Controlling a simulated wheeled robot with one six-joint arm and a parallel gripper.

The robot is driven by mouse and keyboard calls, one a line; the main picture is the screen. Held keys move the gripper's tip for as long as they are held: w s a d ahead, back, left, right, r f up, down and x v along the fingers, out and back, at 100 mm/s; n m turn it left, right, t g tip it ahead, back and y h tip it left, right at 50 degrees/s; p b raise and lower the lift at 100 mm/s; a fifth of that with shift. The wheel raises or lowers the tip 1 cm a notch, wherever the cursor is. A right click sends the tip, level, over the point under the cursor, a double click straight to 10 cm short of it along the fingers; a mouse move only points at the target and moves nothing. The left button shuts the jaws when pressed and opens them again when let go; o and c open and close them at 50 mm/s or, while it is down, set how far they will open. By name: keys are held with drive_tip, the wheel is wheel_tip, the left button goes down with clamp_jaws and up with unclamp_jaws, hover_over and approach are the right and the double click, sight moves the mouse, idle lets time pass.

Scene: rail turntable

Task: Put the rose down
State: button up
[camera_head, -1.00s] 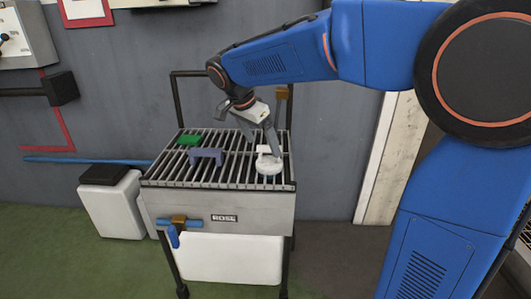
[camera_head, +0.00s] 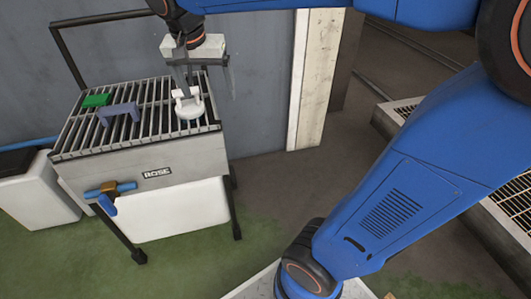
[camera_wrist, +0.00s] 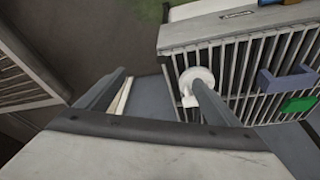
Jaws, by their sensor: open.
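The white rose (camera_head: 190,110), a round disc with an upright handle-like piece, rests on the right part of the slatted rack (camera_head: 185,149), which carries a ROSE label. My gripper (camera_head: 209,96) is open above the rack's right edge. Its left finger is close to the rose's upright piece and its right finger hangs out past the rack. In the wrist view, the rose (camera_wrist: 198,73) appears beyond the tip of the right finger and partly hidden by it. Nothing shows between the fingers of my gripper (camera_wrist: 158,77). I cannot tell whether that finger touches the rose.
A purple bridge-shaped block (camera_head: 120,111) and a green block (camera_head: 96,100) lie on the rack's left part. A blue handle with a brass body (camera_head: 110,188) sticks out at the front.

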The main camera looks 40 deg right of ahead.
drive_tip(key=s+d+f+n+t+y, duration=0.1)
drive_tip(key=s+f+n, duration=0.3)
drive_tip(key=s, duration=0.5)
drive_tip(key=s+d+f+n+t+y, duration=0.1)
drive_tip(key=s+d+f+n, duration=0.3)
drive_tip(key=s+f, duration=0.3)
drive_tip(key=s, duration=0.3)
drive_tip(key=shift+s+f, duration=0.15)
drive_tip(key=shift+d, duration=0.1)
drive_tip(key=shift+c, duration=0.5)
